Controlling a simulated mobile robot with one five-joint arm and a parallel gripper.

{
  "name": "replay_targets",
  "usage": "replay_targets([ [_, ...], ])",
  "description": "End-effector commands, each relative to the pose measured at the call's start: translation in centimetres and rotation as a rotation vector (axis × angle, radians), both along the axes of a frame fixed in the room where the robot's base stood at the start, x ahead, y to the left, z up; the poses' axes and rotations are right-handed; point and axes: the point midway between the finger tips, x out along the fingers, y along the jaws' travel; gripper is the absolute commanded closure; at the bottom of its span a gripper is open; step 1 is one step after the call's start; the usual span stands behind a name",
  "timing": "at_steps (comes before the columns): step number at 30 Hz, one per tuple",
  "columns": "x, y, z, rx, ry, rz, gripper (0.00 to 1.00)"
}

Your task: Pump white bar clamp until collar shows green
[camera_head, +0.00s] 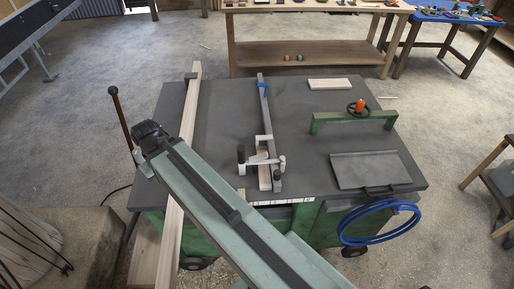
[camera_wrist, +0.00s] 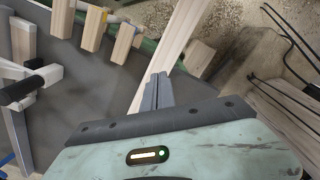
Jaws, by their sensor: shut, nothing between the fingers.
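The white bar clamp (camera_head: 264,140) lies on the grey tabletop (camera_head: 215,125), near its front edge. Its pale jaws and dark handle (camera_head: 241,154) show in the head view, along with a grey bar running toward the back. In the wrist view, part of the white clamp (camera_wrist: 45,75) with a black grip is at the left edge. I cannot make out a green collar in either view. My gripper (camera_wrist: 157,90) is shut and empty, left of the clamp in the head view, over the long wooden beam. Its fingertips are clear only in the wrist view.
The long wooden beam (camera_head: 189,112) crosses the table's left side. A blue clamp part (camera_head: 264,89) sits on the grey bar. A green frame with an orange knob (camera_head: 361,104), a grey tray (camera_head: 368,170) and a blue hose (camera_head: 347,236) are at right. Wooden blocks (camera_wrist: 93,28) line the edge.

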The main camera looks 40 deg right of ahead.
Motion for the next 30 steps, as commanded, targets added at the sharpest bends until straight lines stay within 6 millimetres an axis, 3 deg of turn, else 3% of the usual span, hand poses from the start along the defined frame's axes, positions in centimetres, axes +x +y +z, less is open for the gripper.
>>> replay_targets([
  [7, 0.0, -0.1, 0.0, 0.001, 0.000, 0.002, 1.00],
  [11, 0.4, -2.2, 0.2, 0.017, 0.002, 0.056, 1.00],
  [14, 0.6, -7.7, 0.5, 0.048, -0.003, 0.154, 1.00],
  [17, 0.0, -14.9, 0.9, 0.087, -0.025, 0.289, 1.00],
  [21, -2.5, -24.6, 1.4, 0.126, -0.081, 0.485, 1.00],
  [24, -5.0, -30.4, 1.8, 0.135, -0.129, 0.613, 1.00],
  [27, -7.5, -35.0, 2.1, 0.133, -0.174, 0.718, 1.00],
  [30, -9.6, -38.2, 2.3, 0.124, -0.208, 0.799, 1.00],
])
